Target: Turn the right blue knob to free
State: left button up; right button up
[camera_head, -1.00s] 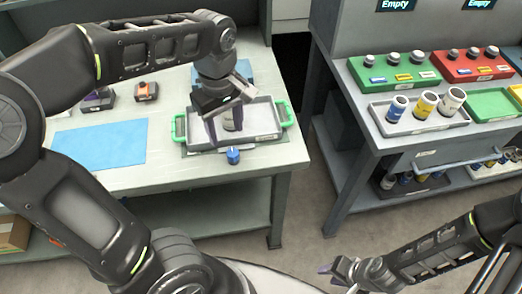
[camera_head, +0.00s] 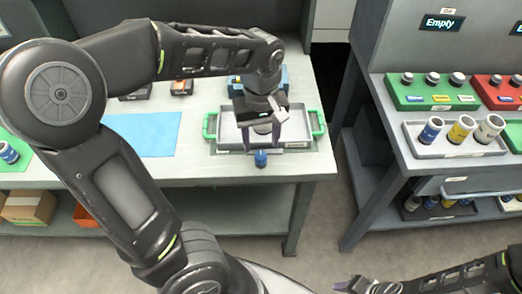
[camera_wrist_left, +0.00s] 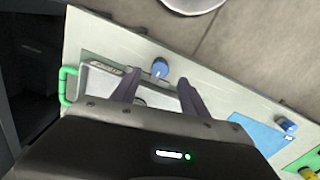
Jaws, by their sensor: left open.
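The right blue knob (camera_head: 261,158) stands at the front edge of the left bench, just in front of the grey tray with green handles (camera_head: 322,124). My left gripper (camera_head: 262,141) is open and points down, its fingers apart above and slightly behind the knob in the picture. In the left wrist view the knob (camera_wrist_left: 160,67) shows between and just beyond the two fingertips (camera_wrist_left: 158,80), with no visible contact. Its exact height gap is hard to tell. My right gripper (camera_head: 346,286) is at the bottom edge, partly cut off; its jaw state is unclear.
A light blue mat (camera_head: 146,134) lies left of the tray. Another blue knob-like piece (camera_wrist_left: 287,124) shows farther along the bench edge. The right bench holds a grey tray of bottles (camera_head: 455,151), a green block (camera_head: 432,103) and a red one. Floor shows between the benches.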

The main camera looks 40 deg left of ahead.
aim_at(261, 155)
pick_arm(q)
notch_tip(261, 155, down, 5)
jog(key=shift+f, duration=0.1)
dwell(0.3)
grip_shut()
dwell(0.4)
